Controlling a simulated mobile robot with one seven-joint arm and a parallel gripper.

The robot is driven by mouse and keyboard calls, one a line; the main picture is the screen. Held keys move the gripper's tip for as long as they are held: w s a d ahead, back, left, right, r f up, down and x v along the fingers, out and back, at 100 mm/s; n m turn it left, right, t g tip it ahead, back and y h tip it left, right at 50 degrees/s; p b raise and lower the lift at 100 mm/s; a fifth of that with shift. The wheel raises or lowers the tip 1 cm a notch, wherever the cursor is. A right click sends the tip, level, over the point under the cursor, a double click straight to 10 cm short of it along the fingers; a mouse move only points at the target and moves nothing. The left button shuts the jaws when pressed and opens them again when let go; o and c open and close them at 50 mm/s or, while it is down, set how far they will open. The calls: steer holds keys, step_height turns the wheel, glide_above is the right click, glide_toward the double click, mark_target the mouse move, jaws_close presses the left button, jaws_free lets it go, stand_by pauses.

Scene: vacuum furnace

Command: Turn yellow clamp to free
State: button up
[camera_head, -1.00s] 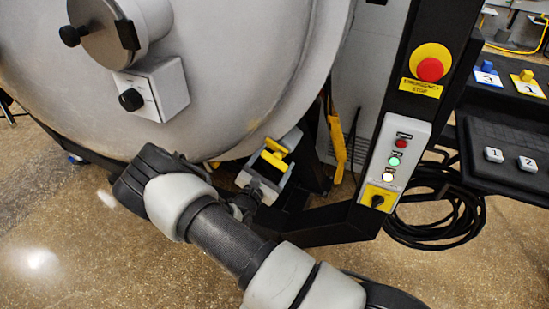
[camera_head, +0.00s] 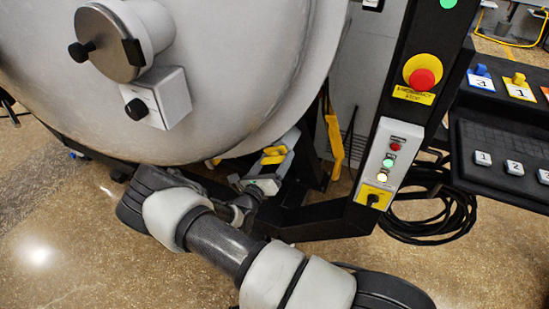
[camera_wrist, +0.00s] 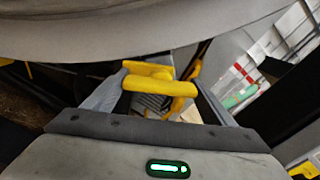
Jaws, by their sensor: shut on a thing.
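The yellow clamp (camera_wrist: 160,87) shows in the wrist view as a thick bar lying across between my fingers, with a flatter yellow part behind it. My gripper (camera_wrist: 158,86) is shut on this bar, one grey finger at each end. In the head view the yellow clamp (camera_head: 273,155) sits low under the rim of the big grey furnace door. My gripper (camera_head: 277,160) reaches it there from below, at the end of my arm. The clamp's pivot is hidden.
The round furnace door (camera_head: 230,80) curves just above my gripper. Another yellow handle (camera_head: 334,147) hangs to the right. A black post with an emergency stop (camera_head: 422,79) and a control panel (camera_head: 388,165) stands further right, with coiled black cable (camera_head: 430,220) beside it. Open floor lies at lower left.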

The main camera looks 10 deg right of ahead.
steer(key=shift+s+n+p, duration=0.1)
steer(key=shift+n+p, duration=0.25)
steer(key=shift+n, duration=1.55)
steer(key=o, duration=1)
steer(key=shift+o, duration=0.2)
steer(key=p+v, duration=0.2)
steer(key=v, duration=1.5)
steer(key=shift+s, duration=0.15)
steer(key=shift+a+r, duration=0.1)
